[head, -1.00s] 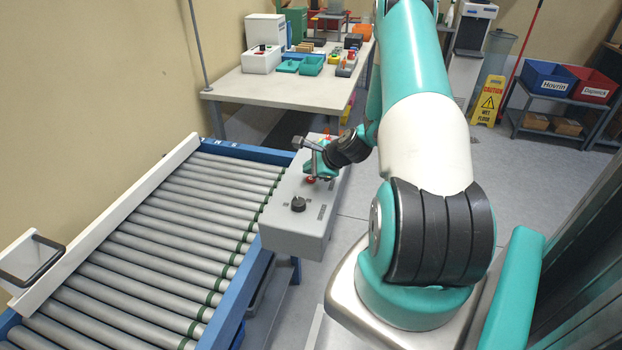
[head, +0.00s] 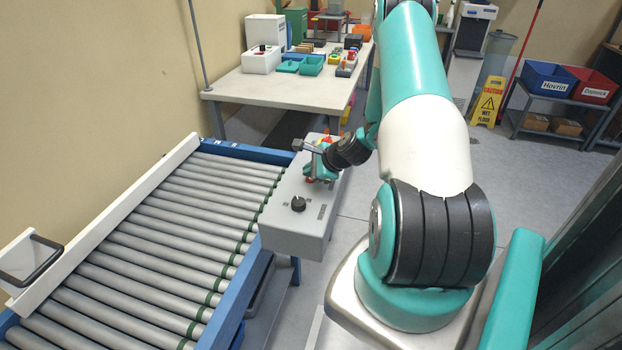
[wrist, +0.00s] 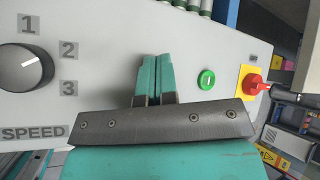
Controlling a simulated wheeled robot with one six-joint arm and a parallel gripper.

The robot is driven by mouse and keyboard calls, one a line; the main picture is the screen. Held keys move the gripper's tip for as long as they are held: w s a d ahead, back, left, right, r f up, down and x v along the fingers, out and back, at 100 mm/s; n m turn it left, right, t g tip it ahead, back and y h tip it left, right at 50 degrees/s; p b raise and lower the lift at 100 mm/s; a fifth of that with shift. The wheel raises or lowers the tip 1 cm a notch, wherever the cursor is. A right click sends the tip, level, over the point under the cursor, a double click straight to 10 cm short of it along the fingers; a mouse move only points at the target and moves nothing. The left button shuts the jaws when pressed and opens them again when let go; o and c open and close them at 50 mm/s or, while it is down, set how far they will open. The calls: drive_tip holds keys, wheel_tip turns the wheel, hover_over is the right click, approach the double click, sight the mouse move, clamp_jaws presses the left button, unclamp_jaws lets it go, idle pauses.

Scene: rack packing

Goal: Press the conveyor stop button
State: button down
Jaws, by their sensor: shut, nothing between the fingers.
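The grey control box (head: 290,235) sits at the right side of the roller conveyor. A sliver of a red button (head: 308,180) shows on its top beside my gripper (head: 313,177). In the wrist view my gripper (wrist: 157,62) is shut and empty, its teal fingertips over the panel between the speed knob (wrist: 24,66) and a green button (wrist: 207,79). No red button shows there; the fingers may cover it. A red switch on a yellow plate (wrist: 246,72) is further right. I cannot tell whether the fingertips touch the button.
The conveyor (head: 150,245) with its white side guard fills the left. A table (head: 245,88) with bins and small items stands behind. A wet floor sign (head: 488,100) and a shelf with blue and red bins are at the back right. Open floor lies between.

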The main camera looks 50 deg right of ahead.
sight(310, 179)
drive_tip(key=shift+f, duration=0.35)
drive_tip(key=shift+r, duration=0.1)
idle(0.4)
drive_tip(key=shift+r+p, duration=0.5)
drive_tip(key=shift+r, duration=0.25)
wheel_tip(310, 179, up, 5)
drive_tip(key=p, duration=0.4)
idle(0.8)
